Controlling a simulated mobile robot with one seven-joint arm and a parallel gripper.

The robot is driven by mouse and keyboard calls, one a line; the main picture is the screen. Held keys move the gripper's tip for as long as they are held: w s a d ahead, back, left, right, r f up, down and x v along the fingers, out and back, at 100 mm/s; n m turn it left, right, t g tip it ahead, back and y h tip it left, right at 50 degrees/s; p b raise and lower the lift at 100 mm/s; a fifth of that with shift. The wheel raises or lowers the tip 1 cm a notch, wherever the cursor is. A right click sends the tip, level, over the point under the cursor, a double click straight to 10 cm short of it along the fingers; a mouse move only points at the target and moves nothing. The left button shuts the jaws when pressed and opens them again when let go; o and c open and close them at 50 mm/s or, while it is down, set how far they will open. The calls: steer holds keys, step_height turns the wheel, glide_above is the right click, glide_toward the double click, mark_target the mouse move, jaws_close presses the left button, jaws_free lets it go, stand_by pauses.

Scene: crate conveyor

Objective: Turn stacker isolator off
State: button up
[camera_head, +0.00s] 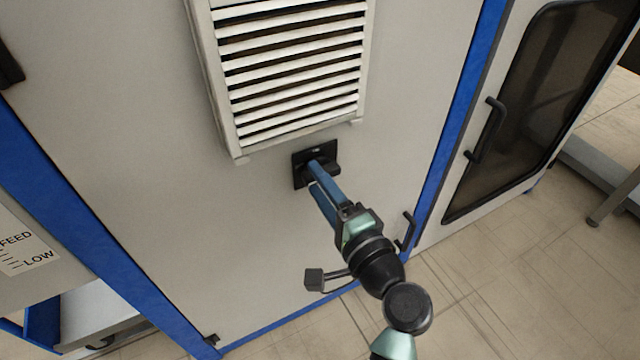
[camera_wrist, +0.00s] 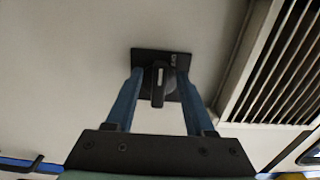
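The stacker isolator is a black square plate with a dark rotary handle (camera_head: 301,172) on the grey cabinet panel, just below the vent. In the wrist view the isolator (camera_wrist: 158,84) shows its handle with a pale line mark, lying along the picture's vertical. My gripper (camera_head: 318,174) reaches to the isolator from the lower right. In the wrist view its two blue fingers stand apart, one on each side of the handle, with gaps visible between fingers and handle. Part of the plate is hidden behind the fingers in the head view. The label above the handle is too small to read.
A louvred vent (camera_head: 290,70) sits right above the isolator. A blue frame post (camera_head: 455,120) and a dark-windowed door with a black handle (camera_head: 486,130) are to the right. A FEED/LOW label (camera_head: 22,245) is at the left. The panel around the isolator is otherwise bare.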

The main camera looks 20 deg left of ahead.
steer(key=shift+s+d, duration=0.1)
steer(key=p+v, duration=0.2)
steer(key=v, duration=1)
steer(key=shift+s+d+p, duration=0.25)
steer(key=shift+p, duration=0.1)
